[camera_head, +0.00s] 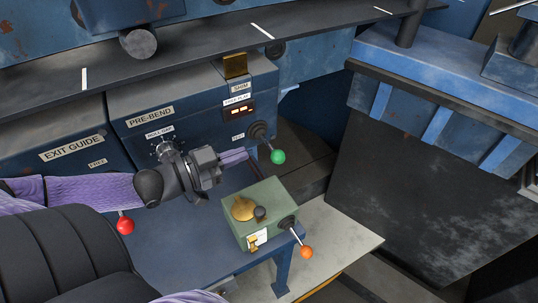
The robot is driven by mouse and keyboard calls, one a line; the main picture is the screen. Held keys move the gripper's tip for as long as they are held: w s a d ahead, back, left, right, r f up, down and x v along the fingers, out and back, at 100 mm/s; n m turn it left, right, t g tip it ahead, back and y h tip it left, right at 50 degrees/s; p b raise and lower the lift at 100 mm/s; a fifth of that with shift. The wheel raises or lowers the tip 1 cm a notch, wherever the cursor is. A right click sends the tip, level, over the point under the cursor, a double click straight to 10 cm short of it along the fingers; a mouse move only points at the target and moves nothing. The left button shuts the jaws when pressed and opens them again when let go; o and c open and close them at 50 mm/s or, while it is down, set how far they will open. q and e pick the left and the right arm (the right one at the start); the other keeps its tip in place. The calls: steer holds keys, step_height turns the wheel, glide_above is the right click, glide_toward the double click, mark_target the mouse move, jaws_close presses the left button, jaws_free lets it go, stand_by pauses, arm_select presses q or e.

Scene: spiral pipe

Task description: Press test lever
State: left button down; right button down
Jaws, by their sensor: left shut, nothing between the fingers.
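A lever with a green ball knob (278,157) sticks out from the right side of the blue PRE-BEND box (190,118). A lever with an orange knob (306,252) comes off the right side of a small green box (262,212) on the blue bench. A red knob (125,225) shows at the left, below my arm. I cannot read which lever is labelled test. My left gripper (246,153) is shut and empty, in front of the PRE-BEND box, with its tips pointing right, just left of the green-knob lever and apart from the knob. My right gripper is not in view.
A small display panel (239,110) sits above the green-knob lever. A box labelled EXIT GUIDE (55,165) stands at the left. The blue bench top (185,255) is bare left of the green box. A dark machine wall (425,195) stands at the right.

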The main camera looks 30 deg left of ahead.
mark_target(271, 150)
arm_select(q)
steer(key=w+d+f+b, duration=0.2)
steer(key=w+f+b, duration=0.1)
steer(key=w, duration=0.4)
steer(key=shift+w+d+f, duration=0.2)
steer(key=shift+d+f, duration=0.2)
steer(key=shift+f, duration=0.25)
steer(key=shift+f, duration=0.15)
